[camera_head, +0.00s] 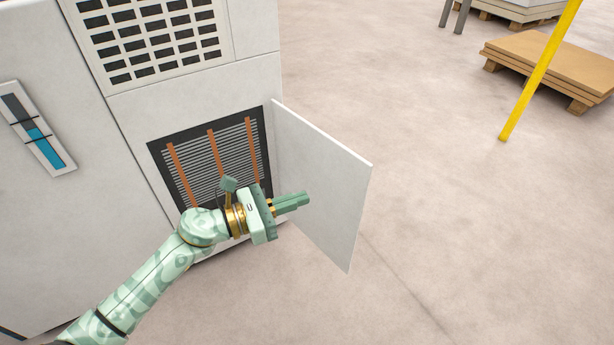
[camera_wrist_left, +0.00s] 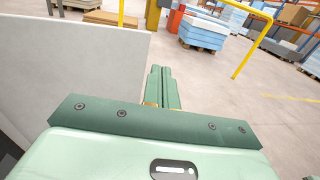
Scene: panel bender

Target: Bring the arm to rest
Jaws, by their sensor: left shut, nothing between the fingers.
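My left arm (camera_head: 160,270) reaches in from the lower left in the head view. Its gripper (camera_head: 303,200) is shut and empty, with the fingers pointing right across the inner face of an open white door panel (camera_head: 325,180). I cannot tell whether the fingers touch the panel. The wrist stands in front of the cabinet opening. In the left wrist view the shut fingers (camera_wrist_left: 162,88) point away from the camera, and the door panel (camera_wrist_left: 75,75) fills the left side. My right gripper is not in view.
The white cabinet (camera_head: 60,200) has an opening with a louvred filter (camera_head: 210,155) and orange strips. A grille (camera_head: 150,40) sits above. A yellow post (camera_head: 540,70) and a pallet with brown sheets (camera_head: 560,62) stand at the upper right. The floor right of the door is clear.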

